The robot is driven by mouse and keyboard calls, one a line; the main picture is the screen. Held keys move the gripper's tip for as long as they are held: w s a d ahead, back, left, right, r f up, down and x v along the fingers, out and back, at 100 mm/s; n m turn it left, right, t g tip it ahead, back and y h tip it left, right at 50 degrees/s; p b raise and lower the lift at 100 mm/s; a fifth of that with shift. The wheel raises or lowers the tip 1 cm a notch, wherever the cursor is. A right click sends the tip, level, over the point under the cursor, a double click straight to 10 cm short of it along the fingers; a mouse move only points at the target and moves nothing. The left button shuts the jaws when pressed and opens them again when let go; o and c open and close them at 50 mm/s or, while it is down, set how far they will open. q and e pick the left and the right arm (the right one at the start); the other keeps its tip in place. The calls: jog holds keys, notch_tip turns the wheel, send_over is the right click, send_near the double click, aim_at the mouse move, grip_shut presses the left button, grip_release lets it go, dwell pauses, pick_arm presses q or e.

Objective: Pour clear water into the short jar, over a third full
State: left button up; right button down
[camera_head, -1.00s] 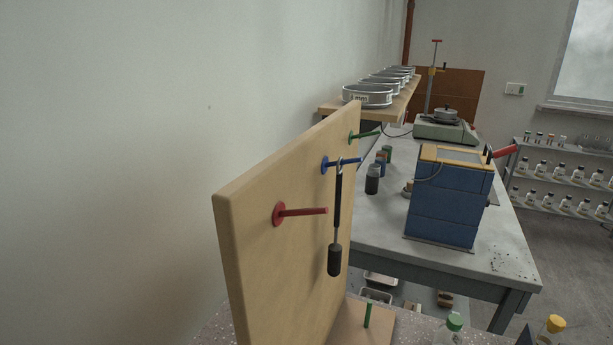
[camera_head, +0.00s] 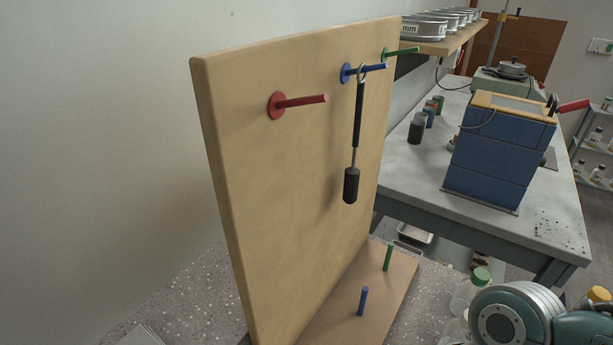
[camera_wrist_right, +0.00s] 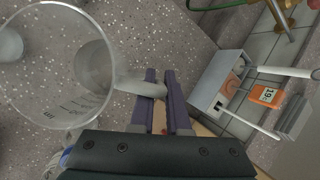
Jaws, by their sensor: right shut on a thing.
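In the right wrist view, my right gripper (camera_wrist_right: 160,85) is shut on the handle of a clear graduated jug (camera_wrist_right: 50,95). The jug's wide round mouth faces the camera, and a paler round area shows inside it. I cannot tell how much water it holds. Part of a pale round thing (camera_wrist_right: 8,43) shows at the left edge; I cannot tell whether it is the short jar. In the head view, a clear bottle with a green cap (camera_head: 481,275) stands at the lower right, partly behind my right arm. My left gripper is out of view.
An upright wooden board (camera_head: 270,190) with coloured pegs and a hanging dark tool (camera_head: 352,180) stands on the speckled bench (camera_head: 185,305). A yellow cap (camera_head: 598,294) shows at the right. A grey table (camera_head: 440,200) with a blue box (camera_head: 495,150) stands behind.

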notch_tip(320, 180, up, 14)
jog(key=p, duration=1.3)
jog(key=w+d+r+b, duration=0.3)
jog(key=w+r+b, duration=0.7)
jog(key=w+r, duration=0.2)
pick_arm(q)
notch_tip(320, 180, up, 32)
jog(key=p, duration=2.7)
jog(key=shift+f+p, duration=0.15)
jog(key=shift+p, duration=0.15)
pick_arm(e)
jog(key=s+d+r, duration=0.1)
jog(key=s+r, duration=0.1)
jog(key=r, duration=1.1)
jog(key=s+d+r, duration=0.1)
jog(key=s+r, duration=0.1)
jog(key=r, duration=1.1)
jog(key=s+d+r, duration=0.1)
jog(key=s+r, duration=0.2)
jog(key=r, duration=1)
jog(key=shift+n, duration=0.4)
